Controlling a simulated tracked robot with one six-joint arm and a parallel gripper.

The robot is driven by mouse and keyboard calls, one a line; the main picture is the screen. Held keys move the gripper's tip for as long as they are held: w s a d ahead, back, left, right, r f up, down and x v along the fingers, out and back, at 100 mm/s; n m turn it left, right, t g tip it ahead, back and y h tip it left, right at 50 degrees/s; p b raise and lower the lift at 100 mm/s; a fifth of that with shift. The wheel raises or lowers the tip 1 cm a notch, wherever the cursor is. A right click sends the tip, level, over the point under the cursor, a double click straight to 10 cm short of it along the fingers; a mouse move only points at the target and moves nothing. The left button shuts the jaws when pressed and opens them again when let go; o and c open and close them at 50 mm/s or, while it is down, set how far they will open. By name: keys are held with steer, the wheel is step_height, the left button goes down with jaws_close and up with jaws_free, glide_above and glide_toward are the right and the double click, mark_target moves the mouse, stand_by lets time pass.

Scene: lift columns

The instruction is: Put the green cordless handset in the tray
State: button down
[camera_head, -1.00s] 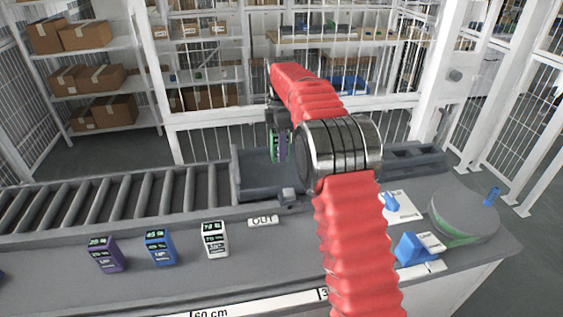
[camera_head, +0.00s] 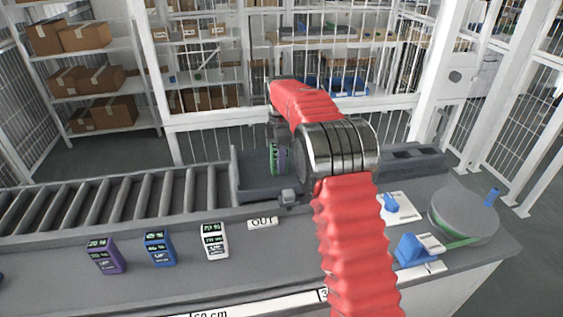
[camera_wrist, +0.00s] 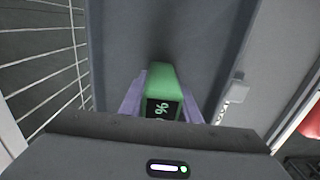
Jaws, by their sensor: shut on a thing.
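The green cordless handset (camera_wrist: 162,82) shows in the wrist view between the two purple fingers of my gripper (camera_wrist: 160,98). Its dark display face with a "%" mark is partly hidden by my gripper body. In the head view the green handset (camera_head: 274,158) hangs upright from my gripper (camera_head: 280,157), over the left part of the grey tray (camera_head: 255,190). My gripper is shut on it. I cannot tell whether the handset's lower end touches the tray floor.
Purple (camera_head: 104,256), blue (camera_head: 160,248) and white (camera_head: 214,240) handsets stand on the counter in front. An "OUT" label (camera_head: 263,222) lies before the tray. A roller conveyor (camera_head: 120,205) runs to the left. A round turntable (camera_head: 463,213) and blue stand (camera_head: 412,248) are at right.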

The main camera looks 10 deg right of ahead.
steer(key=shift+f, duration=0.1)
steer(key=c, duration=1.3)
jaws_free()
steer(key=shift+c, duration=0.2)
step_height(320, 180, up, 12)
steer(key=shift+f, duration=0.1)
steer(key=shift+r, duration=0.2)
